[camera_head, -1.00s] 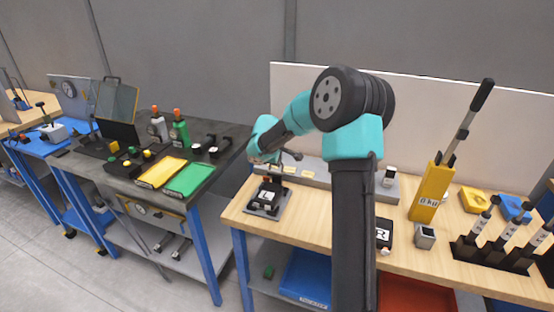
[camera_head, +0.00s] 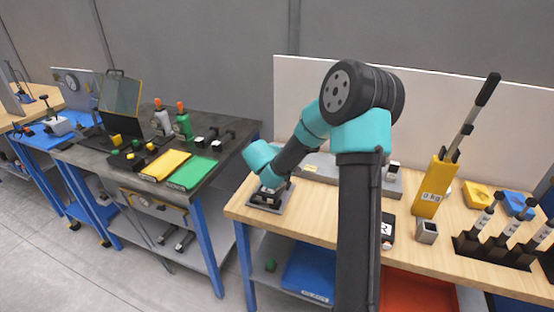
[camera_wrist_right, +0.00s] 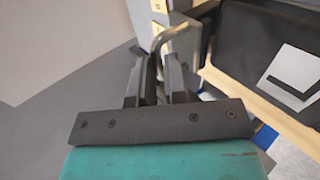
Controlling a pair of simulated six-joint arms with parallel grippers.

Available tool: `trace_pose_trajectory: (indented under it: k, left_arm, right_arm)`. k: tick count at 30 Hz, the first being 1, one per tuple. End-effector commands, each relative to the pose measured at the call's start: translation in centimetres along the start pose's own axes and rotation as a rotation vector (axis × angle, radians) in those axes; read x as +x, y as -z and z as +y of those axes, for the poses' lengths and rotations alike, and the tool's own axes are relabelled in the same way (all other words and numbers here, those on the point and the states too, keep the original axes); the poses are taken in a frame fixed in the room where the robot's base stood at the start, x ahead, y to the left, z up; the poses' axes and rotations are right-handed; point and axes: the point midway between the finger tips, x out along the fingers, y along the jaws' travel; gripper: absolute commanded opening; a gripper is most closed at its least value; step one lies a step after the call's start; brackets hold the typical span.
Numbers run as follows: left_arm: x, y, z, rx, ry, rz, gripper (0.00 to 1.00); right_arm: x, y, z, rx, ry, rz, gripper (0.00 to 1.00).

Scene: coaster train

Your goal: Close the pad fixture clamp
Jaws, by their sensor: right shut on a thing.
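The pad fixture (camera_head: 265,203) is a dark grey plate with black parts, at the left end of the wooden bench in the head view. My right arm reaches over it, and the teal wrist hides much of it. In the right wrist view, my right gripper (camera_wrist_right: 164,72) is shut on a bent metal rod, the clamp handle (camera_wrist_right: 172,33), which rises between the two dark fingers. Whether the clamp is closed cannot be told. My left gripper is not in view.
A grey rail (camera_head: 350,178) runs along the bench behind the fixture. A yellow holder with a long lever (camera_head: 434,188), a grey cup (camera_head: 427,232) and a black syringe-like rack (camera_head: 490,250) stand to the right. A dark bench with yellow (camera_head: 165,165) and green (camera_head: 191,172) trays is to the left.

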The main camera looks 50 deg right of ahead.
Motion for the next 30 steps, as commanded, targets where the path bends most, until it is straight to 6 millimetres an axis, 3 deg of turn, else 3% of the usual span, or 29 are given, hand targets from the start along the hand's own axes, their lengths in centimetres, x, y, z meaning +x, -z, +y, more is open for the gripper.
trace_pose_trajectory:
  k: [21,22,30]
  left_arm:
    - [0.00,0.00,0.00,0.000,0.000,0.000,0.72]
    - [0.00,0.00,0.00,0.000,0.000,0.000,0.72]
    - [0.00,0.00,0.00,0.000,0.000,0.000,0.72]
  right_arm:
    - [0.01,-0.23,-0.40,0.003,-0.071,-0.009,0.00]
    - [0.01,-0.23,-0.40,0.003,-0.071,-0.009,0.14]
    - [-0.01,-0.15,-0.44,0.001,-0.070,-0.007,0.36]
